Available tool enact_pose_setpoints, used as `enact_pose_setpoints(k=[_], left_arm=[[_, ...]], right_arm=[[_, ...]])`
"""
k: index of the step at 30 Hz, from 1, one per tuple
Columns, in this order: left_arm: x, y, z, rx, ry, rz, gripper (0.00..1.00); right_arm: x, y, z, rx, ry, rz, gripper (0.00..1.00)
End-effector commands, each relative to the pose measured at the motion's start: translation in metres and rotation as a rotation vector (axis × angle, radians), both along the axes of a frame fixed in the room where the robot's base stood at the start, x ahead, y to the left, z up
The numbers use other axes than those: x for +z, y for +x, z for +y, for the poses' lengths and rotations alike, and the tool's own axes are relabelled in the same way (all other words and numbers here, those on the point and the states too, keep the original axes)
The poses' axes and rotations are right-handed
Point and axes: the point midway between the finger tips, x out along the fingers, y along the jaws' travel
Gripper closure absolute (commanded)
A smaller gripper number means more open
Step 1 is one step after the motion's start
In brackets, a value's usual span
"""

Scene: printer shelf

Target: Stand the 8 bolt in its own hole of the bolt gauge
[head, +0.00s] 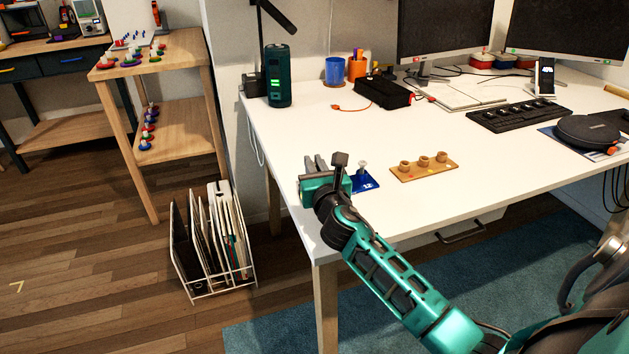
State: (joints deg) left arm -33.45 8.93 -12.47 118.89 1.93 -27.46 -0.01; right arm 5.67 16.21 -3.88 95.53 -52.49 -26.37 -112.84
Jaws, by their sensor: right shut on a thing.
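The blue bolt gauge (367,187) lies on the white desk near its left front edge, with a pale number at its near right corner. A silver bolt (362,169) stands upright on it; its size cannot be read. My right gripper (316,163) is just left of the gauge, and its body covers the gauge's left part. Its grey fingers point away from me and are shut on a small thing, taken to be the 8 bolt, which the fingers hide. A wooden holder (408,177) with three round cups lies right of the gauge. My left gripper is out of view.
A green speaker (278,76), a blue cup (335,70), an orange pen cup (357,67) and a black box (383,91) stand farther back. A keyboard (520,115) lies at the right. The desk between gripper and speaker is clear.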

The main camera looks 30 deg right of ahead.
Motion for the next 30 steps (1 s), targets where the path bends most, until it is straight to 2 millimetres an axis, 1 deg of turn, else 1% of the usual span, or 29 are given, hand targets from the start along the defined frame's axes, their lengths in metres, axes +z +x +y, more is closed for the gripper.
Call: enact_pose_setpoints(k=[1,4,11,16,17,24,30], left_arm=[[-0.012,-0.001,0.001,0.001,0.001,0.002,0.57],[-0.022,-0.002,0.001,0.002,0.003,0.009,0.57],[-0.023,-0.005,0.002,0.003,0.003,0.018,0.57],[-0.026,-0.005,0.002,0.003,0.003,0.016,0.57],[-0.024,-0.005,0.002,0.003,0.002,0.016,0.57],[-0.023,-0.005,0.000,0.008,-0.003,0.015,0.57],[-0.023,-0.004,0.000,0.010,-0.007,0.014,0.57]], right_arm=[[-0.016,0.000,0.000,-0.001,0.004,0.002,1.00],[-0.027,0.000,0.000,0.000,0.002,0.002,1.00],[-0.025,0.000,0.000,0.000,0.000,0.001,1.00],[-0.030,0.000,0.000,0.000,0.000,0.001,1.00],[-0.028,0.000,0.000,0.000,0.000,0.000,0.85],[-0.028,0.000,0.000,0.000,0.000,0.001,0.62],[-0.028,0.000,0.000,0.000,0.000,0.001,0.62]])
